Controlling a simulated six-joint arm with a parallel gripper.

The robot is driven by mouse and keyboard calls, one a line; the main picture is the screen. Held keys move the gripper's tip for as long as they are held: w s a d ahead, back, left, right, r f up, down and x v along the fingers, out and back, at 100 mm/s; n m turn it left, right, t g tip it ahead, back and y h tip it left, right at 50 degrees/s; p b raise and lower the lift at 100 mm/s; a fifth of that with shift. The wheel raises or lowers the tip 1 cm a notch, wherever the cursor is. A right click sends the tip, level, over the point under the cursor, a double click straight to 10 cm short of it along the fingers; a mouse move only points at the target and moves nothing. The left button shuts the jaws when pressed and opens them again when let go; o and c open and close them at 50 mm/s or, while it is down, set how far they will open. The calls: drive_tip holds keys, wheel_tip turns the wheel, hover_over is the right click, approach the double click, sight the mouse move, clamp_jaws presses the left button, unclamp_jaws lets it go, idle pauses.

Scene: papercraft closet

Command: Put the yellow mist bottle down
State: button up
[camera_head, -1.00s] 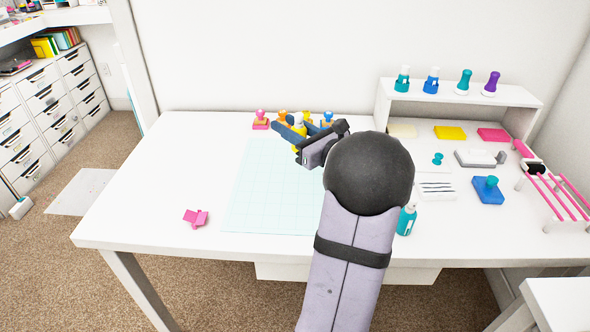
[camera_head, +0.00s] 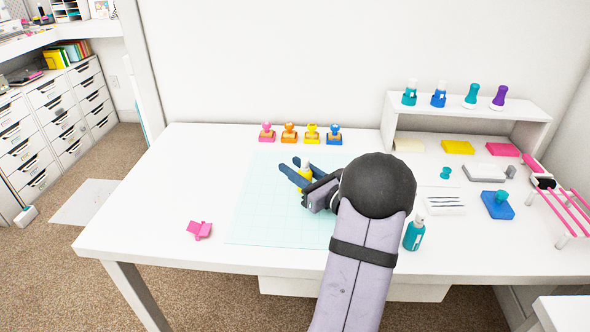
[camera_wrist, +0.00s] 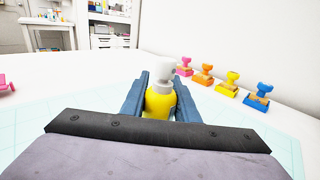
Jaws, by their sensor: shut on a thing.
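The yellow mist bottle (camera_wrist: 157,101) has a white spray top and stands upright between the two blue fingers of my gripper (camera_wrist: 161,92) in the wrist view. In the head view the bottle (camera_head: 305,172) shows partly, with my gripper (camera_head: 299,170) shut on it over the pale cutting mat (camera_head: 262,215). The bottle's base is hidden, so I cannot tell whether it touches the mat.
Stamps in pink, orange, yellow and blue (camera_head: 334,135) stand in a row behind the mat. A pink piece (camera_head: 200,229) lies left of it. A teal bottle (camera_head: 414,234) stands right of my arm. A white shelf (camera_head: 465,108) holds several bottles and stamps.

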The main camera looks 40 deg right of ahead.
sight(310, 178)
drive_tip(key=shift+f, duration=0.1)
drive_tip(key=shift+f, duration=0.15)
drive_tip(key=o, duration=1)
drive_tip(key=shift+r, duration=0.2)
drive_tip(key=shift+r, duration=0.2)
drive_tip(key=s, duration=0.5)
drive_tip(key=shift+s+f, duration=0.1)
drive_tip(key=shift+s, duration=0.15)
drive_tip(key=shift+c, duration=0.9)
